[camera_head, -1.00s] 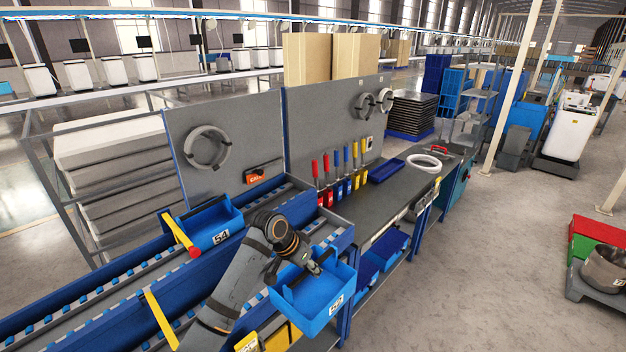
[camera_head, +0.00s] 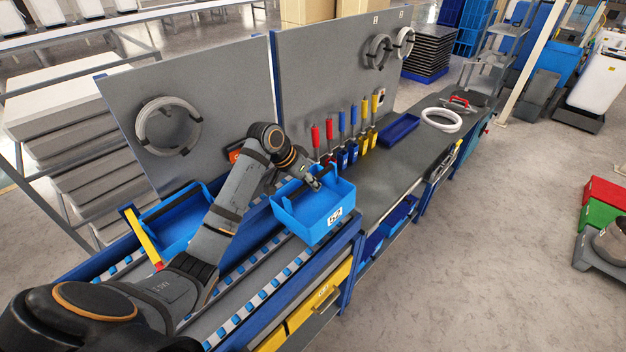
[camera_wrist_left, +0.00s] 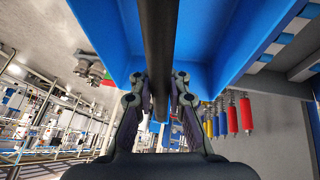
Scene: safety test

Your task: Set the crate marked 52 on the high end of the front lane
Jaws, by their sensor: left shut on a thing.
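The blue crate (camera_head: 302,215), with a white label that seems to read 52, hangs by its dark handle bar from my left gripper (camera_head: 315,184). In the left wrist view the gripper (camera_wrist_left: 160,98) is shut around the bar (camera_wrist_left: 158,38), with blue crate walls (camera_wrist_left: 235,45) on both sides. The crate looks about level, over the right end of the front lane (camera_head: 232,303), a rail track with blue rollers. I cannot tell whether its bottom touches the lane. My arm covers part of the lane. My right gripper is out of view.
Another blue crate (camera_head: 168,228) sits on the back lane, partly behind my arm, beside a yellow bar (camera_head: 145,238). Grey panels stand behind. To the right, a bench (camera_head: 395,185) holds upright red, blue and yellow-handled tools, a blue tray (camera_head: 399,132) and a white ring (camera_head: 441,120).

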